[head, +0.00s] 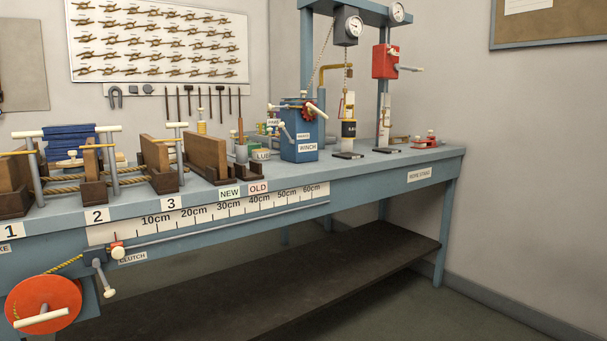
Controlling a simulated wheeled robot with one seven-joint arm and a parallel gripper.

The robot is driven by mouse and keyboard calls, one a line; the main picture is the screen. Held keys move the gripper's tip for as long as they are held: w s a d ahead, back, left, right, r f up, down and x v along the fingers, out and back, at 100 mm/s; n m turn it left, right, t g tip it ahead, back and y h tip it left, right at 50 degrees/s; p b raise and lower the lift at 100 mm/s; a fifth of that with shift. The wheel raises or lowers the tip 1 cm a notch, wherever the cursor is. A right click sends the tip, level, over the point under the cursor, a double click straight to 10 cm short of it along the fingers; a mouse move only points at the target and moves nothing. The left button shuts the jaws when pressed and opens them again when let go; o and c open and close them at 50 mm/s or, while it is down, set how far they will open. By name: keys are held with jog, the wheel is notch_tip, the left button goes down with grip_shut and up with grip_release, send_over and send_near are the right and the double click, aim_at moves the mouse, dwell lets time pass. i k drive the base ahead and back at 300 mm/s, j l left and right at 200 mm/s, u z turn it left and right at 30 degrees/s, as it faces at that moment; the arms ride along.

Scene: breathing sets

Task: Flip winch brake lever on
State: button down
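The winch (291,128) is a blue box on the workbench, right of centre in the head view, with a label reading WINCH. A red toothed wheel (308,111) and a pale-ended handle (318,110) are on its upper right. A small lever with a pale knob (272,107) sticks out at its upper left. Small labels (303,136) beside these are too small to read surely, so I cannot tell which lever is the brake or how it is set. My gripper is not in view.
The blue workbench (400,170) carries wooden blocks and rope on the left and a gauge frame (384,98) on the right. A red drum (43,304) and a CLUTCH lever (104,278) stick out at its front left. The floor at front right is clear.

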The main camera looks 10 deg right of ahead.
aim_at(282, 124)
jog(key=i+j+z, duration=0.1)
jog(key=i+z, duration=0.25)
jog(key=i, duration=1.25)
jog(key=z, duration=0.35)
